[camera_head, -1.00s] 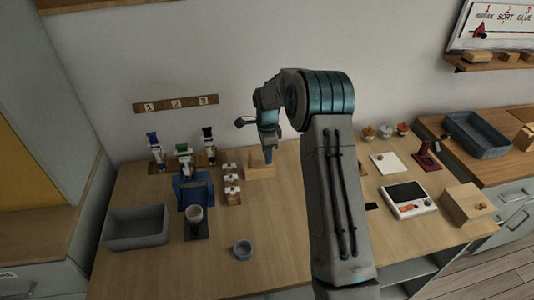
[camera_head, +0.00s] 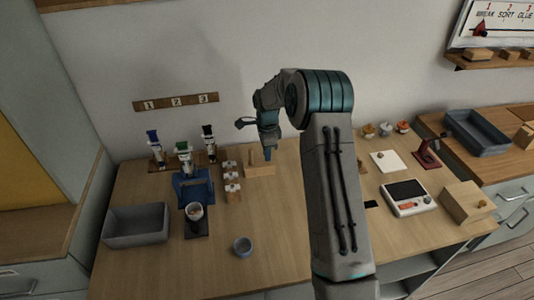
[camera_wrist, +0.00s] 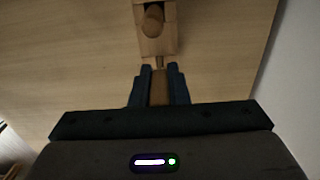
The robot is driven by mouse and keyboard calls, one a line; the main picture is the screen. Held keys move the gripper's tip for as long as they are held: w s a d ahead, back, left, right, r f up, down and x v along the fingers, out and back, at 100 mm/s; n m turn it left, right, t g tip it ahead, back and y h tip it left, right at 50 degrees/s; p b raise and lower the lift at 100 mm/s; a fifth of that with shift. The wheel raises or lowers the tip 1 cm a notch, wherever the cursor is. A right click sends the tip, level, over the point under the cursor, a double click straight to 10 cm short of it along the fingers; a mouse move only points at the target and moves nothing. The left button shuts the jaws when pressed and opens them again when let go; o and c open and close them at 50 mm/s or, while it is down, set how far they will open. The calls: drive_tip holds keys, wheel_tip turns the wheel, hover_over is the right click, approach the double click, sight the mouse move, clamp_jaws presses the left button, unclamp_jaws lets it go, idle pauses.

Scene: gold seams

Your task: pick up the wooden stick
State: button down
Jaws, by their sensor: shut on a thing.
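My gripper (camera_head: 268,156) is over the back middle of the wooden table, at the right part of a light wooden block (camera_head: 259,170). In the wrist view, my gripper (camera_wrist: 159,72) is shut on the wooden stick (camera_wrist: 159,90), a narrow brown piece between the two dark fingers. A thin end of it points toward the wooden block (camera_wrist: 157,46). Whether the stick still touches the block I cannot tell. In the head view my fingers hide the stick. A rounded wooden peg (camera_wrist: 152,20) stands in the block, to the left of my gripper in the head view (camera_head: 251,156).
A small blue-grey bowl (camera_head: 242,246) stands in front. A scale (camera_head: 408,197) is at right.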

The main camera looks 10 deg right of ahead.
drive_tip(key=shift+r, duration=0.4)
wheel_tip(320, 180, up, 3)
drive_tip(key=shift+f+b, duration=0.2)
drive_tip(key=shift+b, duration=0.25)
drive_tip(key=s+d+r+b, duration=0.2)
drive_tip(key=s+d+r, duration=0.5)
drive_tip(key=s+d, duration=0.1)
drive_tip(key=shift+s, duration=0.2)
